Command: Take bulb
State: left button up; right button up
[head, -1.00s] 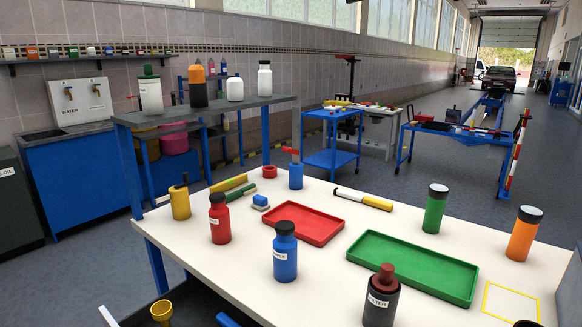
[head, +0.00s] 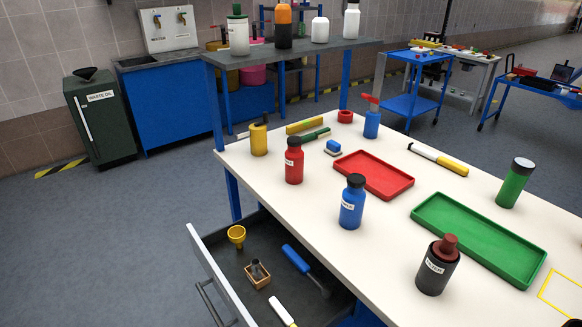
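I see nothing that I can clearly name as a bulb. An open drawer (head: 205,247) under the front left of the white table holds several small things. Among them is a small wooden box (head: 259,281) with a dark, upright piece (head: 256,266) in it, too small to identify. A white and yellow item (head: 281,310) lies at the front, partly cut off. Neither of my grippers is in view.
The white table (head: 330,240) bears a red tray (head: 388,190), a green tray (head: 425,213), a red bottle (head: 293,163), a blue bottle (head: 352,206), a dark bottle (head: 436,270) and a green bottle (head: 514,186). Clear floor (head: 90,230) lies left of the drawer.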

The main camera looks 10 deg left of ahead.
aim_at(256, 264)
jog(key=u, duration=1)
jog(key=l+u, duration=0.3)
jog(key=l, duration=0.15)
jog(key=k+l+u, duration=0.1)
jog(key=l+u, duration=0.25)
